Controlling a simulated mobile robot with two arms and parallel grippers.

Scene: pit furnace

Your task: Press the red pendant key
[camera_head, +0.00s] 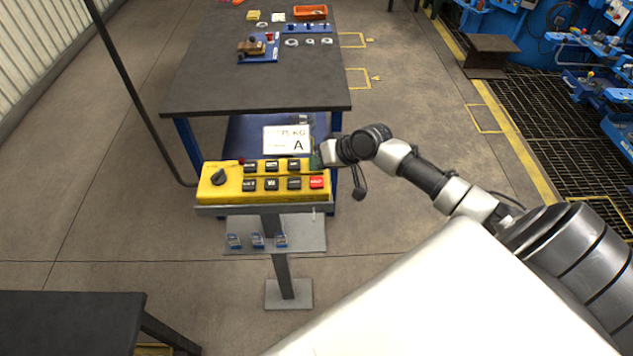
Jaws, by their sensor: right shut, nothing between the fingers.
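The yellow pendant box (226,191) lies on a grey stand in the middle of the view. It carries a black rotary knob (219,177) at its left end, several black keys in two rows, and a small red button (241,161) at its back edge. The red pendant key (316,182) is at the right end of the front row, uncovered. My left gripper is not in view.
A white sign with an "A" (287,140) stands behind the box. A dark workbench (210,84) with parts and an orange tray (310,12) is beyond it. A lower shelf on the stand (310,232) holds small blue items. A dark table (70,320) is at lower left.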

